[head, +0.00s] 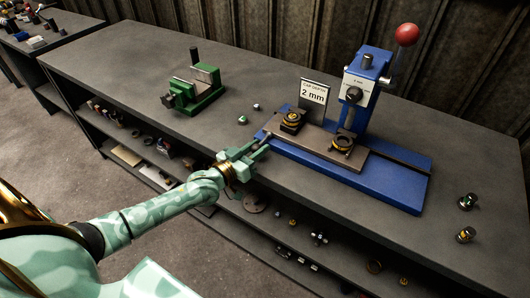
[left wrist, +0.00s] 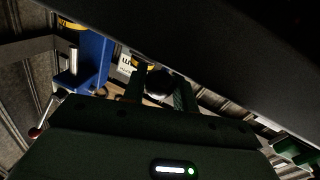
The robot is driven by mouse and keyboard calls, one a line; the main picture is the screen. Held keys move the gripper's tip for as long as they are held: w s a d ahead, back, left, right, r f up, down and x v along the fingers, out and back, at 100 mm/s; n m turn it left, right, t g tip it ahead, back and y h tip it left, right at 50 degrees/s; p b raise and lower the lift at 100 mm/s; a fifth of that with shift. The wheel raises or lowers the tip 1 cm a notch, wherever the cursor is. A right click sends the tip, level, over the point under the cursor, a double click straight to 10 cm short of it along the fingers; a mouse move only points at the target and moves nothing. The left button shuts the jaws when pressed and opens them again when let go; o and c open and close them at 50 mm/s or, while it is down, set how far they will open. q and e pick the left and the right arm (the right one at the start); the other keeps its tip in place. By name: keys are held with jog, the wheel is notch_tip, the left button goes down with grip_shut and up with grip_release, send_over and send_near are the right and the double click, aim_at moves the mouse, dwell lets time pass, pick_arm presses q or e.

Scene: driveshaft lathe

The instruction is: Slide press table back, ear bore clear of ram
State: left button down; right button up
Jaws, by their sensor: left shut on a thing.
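The blue press (head: 367,80) stands on the bench with its ram (head: 347,118) pointing down. The grey press table (head: 318,148) lies in the press's blue base. It carries a dark block with a brassy ring (head: 292,121) at its left and a dark, gold-edged round seat (head: 342,144) close to the ram. I cannot make out the ear bore or its exact gap to the ram. My left gripper (head: 261,149) is at the table's left end, shut on its handle. In the left wrist view a dark round knob (left wrist: 158,81) shows between the fingers. My right gripper is not in view.
A red ball lever (head: 406,35) tops the press. A "2 mm" sign (head: 313,95) stands behind the table. A green vise (head: 197,88) sits to the left. Small parts (head: 466,202) lie at the right. A shelf below holds loose parts.

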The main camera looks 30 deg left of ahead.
pick_arm(q)
jog(key=shift+a, duration=0.25)
jog(key=c, duration=1.3)
grip_release()
jog(key=shift+o, duration=0.9)
jog(key=shift+a, duration=0.15)
jog(key=shift+s, duration=0.35)
jog(key=p+v, duration=0.3)
jog(key=v, duration=1.2)
jog(key=shift+s+a, duration=0.2)
jog(key=shift+s, duration=0.1)
